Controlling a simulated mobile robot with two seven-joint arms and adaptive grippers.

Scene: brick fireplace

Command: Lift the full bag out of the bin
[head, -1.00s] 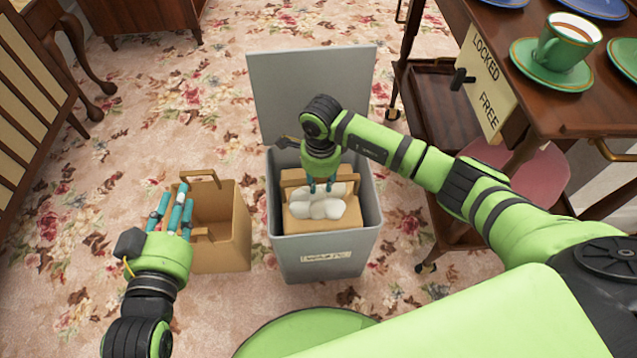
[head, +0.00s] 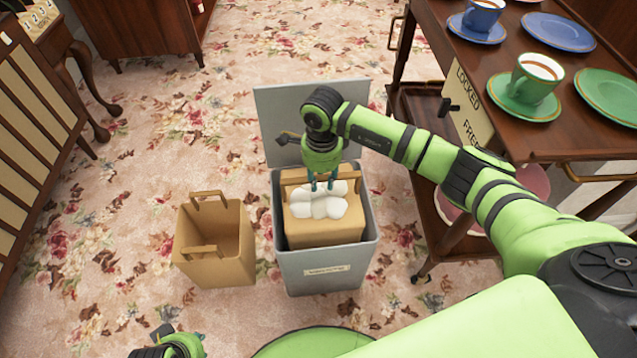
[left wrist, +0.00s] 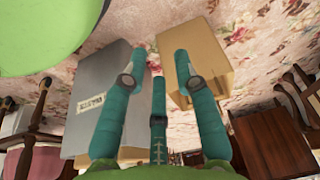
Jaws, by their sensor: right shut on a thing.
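The full bag (head: 325,232) is a tan paper bag with white, rounded lumps showing at its top. It is upright in the grey bin (head: 323,275), with its upper part above the rim and its lower end hidden inside. My right gripper (head: 325,187) is shut on the full bag from above, at its top by the handle; the exact grip is partly hidden. My left gripper (head: 180,340) shows only partly at the bottom edge. In the left wrist view its fingers (left wrist: 158,75) are spread and empty, with the bin (left wrist: 90,100) beyond them.
An empty tan bag (head: 222,265) with two handles stands on the carpet left of the bin. The bin's lid (head: 275,110) stands open behind. A wooden trolley (head: 545,130) with cups and plates is at right.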

